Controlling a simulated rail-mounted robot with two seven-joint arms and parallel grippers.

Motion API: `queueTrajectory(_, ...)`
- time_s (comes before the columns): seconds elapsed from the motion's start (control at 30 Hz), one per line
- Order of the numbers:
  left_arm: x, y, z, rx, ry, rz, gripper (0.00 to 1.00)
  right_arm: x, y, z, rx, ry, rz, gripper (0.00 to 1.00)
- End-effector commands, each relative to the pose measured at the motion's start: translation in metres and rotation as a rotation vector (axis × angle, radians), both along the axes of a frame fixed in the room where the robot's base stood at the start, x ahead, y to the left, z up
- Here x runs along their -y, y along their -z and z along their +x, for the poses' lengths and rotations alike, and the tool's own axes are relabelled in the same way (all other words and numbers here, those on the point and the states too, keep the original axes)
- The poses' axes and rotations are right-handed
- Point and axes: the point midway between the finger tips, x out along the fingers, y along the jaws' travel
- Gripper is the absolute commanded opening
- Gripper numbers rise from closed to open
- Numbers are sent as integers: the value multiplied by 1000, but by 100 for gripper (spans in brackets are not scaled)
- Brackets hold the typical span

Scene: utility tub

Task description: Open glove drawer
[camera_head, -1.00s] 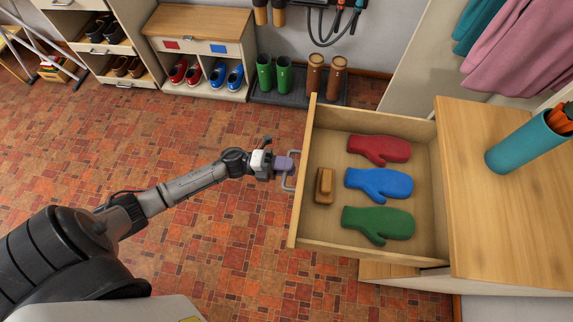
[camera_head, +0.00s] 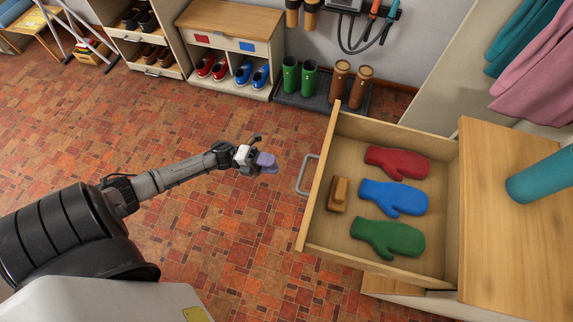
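The glove drawer (camera_head: 322,180) is pulled well out of the wooden cabinet (camera_head: 520,230) on the right. Its grey bar handle (camera_head: 303,175) is on the front panel, facing left. Inside lie a red mitten (camera_head: 397,162), a blue mitten (camera_head: 394,197), a green mitten (camera_head: 388,238) and a small brown block-like item (camera_head: 338,194). My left gripper (camera_head: 267,163), with purplish fingertips, is left of the handle, with a clear gap between them. It holds nothing that I can see; how far its fingers are apart is unclear. My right gripper is out of view.
Green boots (camera_head: 300,77) and brown boots (camera_head: 350,84) stand on a dark tray at the back wall. A shoe bench (camera_head: 230,48) is left of them. The tiled floor (camera_head: 240,220) around my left arm is clear.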

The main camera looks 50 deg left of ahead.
Motion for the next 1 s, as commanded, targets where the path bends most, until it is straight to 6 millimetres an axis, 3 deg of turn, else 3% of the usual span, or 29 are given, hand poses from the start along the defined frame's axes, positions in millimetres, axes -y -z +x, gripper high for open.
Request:
queueTrajectory(0.3,-27,6,-18,-1,0,1,38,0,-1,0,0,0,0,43)
queueTrajectory(1.0,-30,6,-20,1,0,0,38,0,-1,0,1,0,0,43)
